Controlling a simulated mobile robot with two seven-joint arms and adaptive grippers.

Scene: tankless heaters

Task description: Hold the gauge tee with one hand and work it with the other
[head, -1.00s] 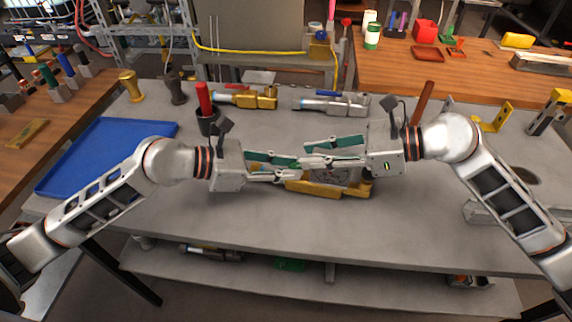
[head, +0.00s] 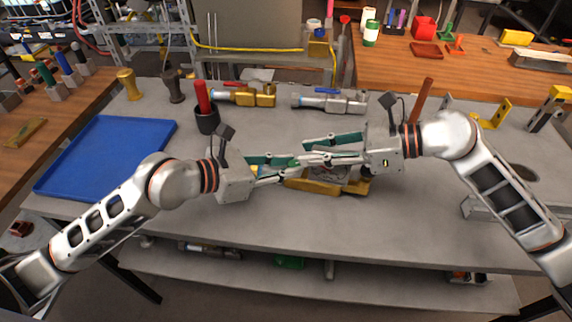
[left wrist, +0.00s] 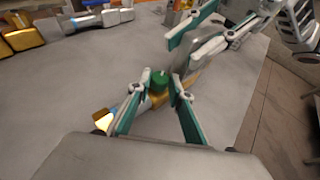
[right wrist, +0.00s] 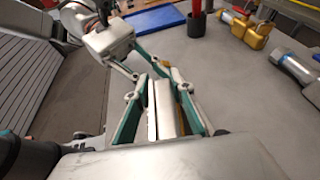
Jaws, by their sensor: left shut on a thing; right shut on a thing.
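The gauge tee, a brass-coloured body (head: 325,187), lies low over the middle of the bench, partly hidden under both grippers. My left gripper (head: 292,168) reaches it from the left. In the left wrist view its fingers are closed on a small green part (left wrist: 160,80), with brass just below. My right gripper (head: 318,150) comes from the right. In the right wrist view its fingers are closed about a pale grey block-like part (right wrist: 165,108), with brass (right wrist: 186,95) beside it. The fingers of the two grippers overlap in the head view, so the exact contacts are hidden.
A blue tray (head: 105,155) lies at the left. A dark cup with a red-handled tool (head: 206,118), a brass valve (head: 245,95) and a grey valve (head: 330,101) stand behind the grippers. The front of the grey bench (head: 330,235) is clear.

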